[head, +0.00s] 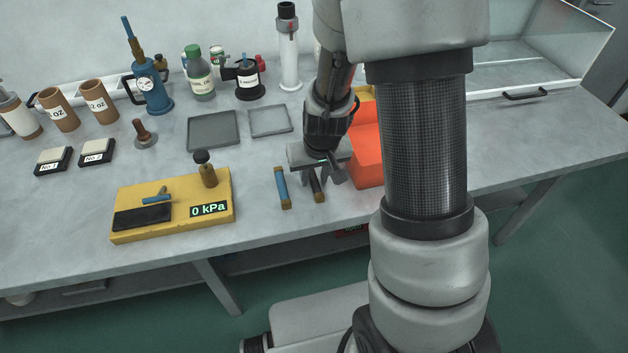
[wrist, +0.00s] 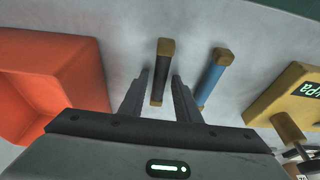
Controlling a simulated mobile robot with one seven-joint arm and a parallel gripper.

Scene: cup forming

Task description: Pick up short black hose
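The short black hose (head: 317,187) lies on the table with brown end pieces. In the wrist view the black hose (wrist: 161,72) lies ahead of and between the two fingers. My gripper (head: 318,182) is just above the hose in the head view and hides part of it. In the wrist view my gripper (wrist: 160,80) is open, with a gap on both sides of the hose. I cannot tell how high the fingertips are above the table. A blue hose (head: 282,188) of like size lies to the left in the head view; it also shows in the wrist view (wrist: 214,78).
An orange bin (head: 368,160) stands close to the right of my gripper in the head view. A yellow gauge block (head: 180,190) reading 0 kPa is at the left. Two grey trays (head: 213,131) (head: 269,121) lie behind. The table's front edge is near the hoses.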

